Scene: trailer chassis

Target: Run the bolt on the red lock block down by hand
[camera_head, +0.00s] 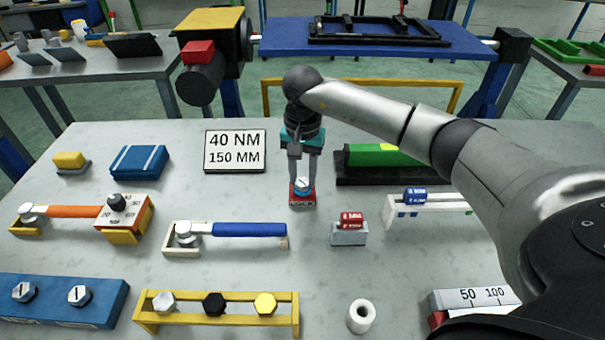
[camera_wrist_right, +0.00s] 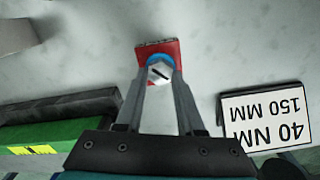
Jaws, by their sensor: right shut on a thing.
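The red lock block (camera_head: 302,201) stands on the table just in front of the sign. The bolt (camera_head: 303,185) sits upright in its top, with a silver head bearing a dark line and a blue ring below it. My right gripper (camera_head: 304,180) comes down from above with its fingers on both sides of the bolt head, shut on it. In the right wrist view the fingers (camera_wrist_right: 160,80) close around the bolt head (camera_wrist_right: 159,71), and the red block (camera_wrist_right: 158,47) shows behind it. How deep the bolt sits is hard to tell. My left gripper is not in view.
A sign (camera_head: 235,151) reads 40 NM, 150 MM. A green block (camera_head: 376,155) on a black base lies close right. Orange (camera_head: 75,212) and blue-handled (camera_head: 248,230) wrenches rest at left and front. A yellow rack (camera_head: 215,320) holds several bolts. A white roll (camera_head: 360,316) stands at front.

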